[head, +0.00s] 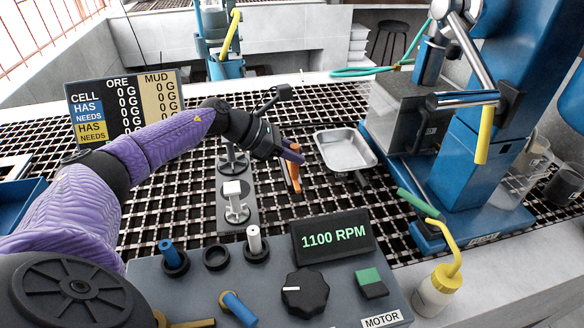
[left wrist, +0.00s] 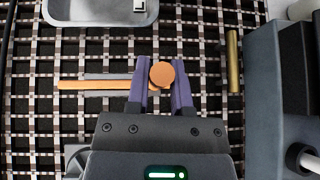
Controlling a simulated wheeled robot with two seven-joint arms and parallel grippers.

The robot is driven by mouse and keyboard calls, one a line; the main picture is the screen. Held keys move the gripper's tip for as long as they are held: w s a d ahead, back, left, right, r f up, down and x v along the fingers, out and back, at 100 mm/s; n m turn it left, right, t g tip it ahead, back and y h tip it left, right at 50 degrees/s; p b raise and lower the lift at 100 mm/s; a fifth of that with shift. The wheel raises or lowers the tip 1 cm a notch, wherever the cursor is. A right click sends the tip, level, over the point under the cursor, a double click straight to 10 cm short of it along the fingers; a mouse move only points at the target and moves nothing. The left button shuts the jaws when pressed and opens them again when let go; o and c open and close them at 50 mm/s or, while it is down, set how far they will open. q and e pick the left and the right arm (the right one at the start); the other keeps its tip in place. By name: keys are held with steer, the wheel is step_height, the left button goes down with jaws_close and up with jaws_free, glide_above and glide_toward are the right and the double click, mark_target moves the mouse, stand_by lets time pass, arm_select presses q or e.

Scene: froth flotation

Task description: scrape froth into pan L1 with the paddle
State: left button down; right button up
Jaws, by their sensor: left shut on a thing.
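My left gripper (head: 291,153) is shut on the orange paddle (head: 295,180), which hangs down from the fingers above the grating. In the left wrist view, the paddle's round handle end (left wrist: 162,74) is between the two purple fingers (left wrist: 162,90), and its flat orange bar (left wrist: 95,85) reaches out to the left. A shallow metal pan (head: 346,149) lies on the grating just right of the gripper and apart from it. It also shows in the left wrist view (left wrist: 100,20). I cannot read a label on it. The flotation cell (head: 405,115) stands further right. No froth is discernible.
The blue flotation machine (head: 475,150) rises on the right. A control box with an 1100 RPM display (head: 332,237) stands in front. A yellow-spouted bottle (head: 437,290) is at front right. A scoreboard (head: 125,110) stands at the left. The grating around the pan is mostly clear.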

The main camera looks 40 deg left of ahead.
arm_select(q)
steer(key=shift+r, duration=0.15)
steer(key=shift+r+p, duration=0.55)
steer(key=shift+r, duration=0.1)
steer(key=shift+r+p, duration=1.25)
steer(key=shift+r, duration=0.55)
arm_select(e)
steer(key=r, duration=0.3)
steer(key=shift+w+d+r, duration=0.15)
steer(key=shift+w+r, duration=0.1)
steer(key=shift+w, duration=0.05)
arm_select(q)
steer(key=shift+f, duration=0.1)
arm_select(e)
steer(key=shift+a, duration=0.25)
steer(key=shift+a, duration=0.25)
steer(key=shift+d, duration=0.1)
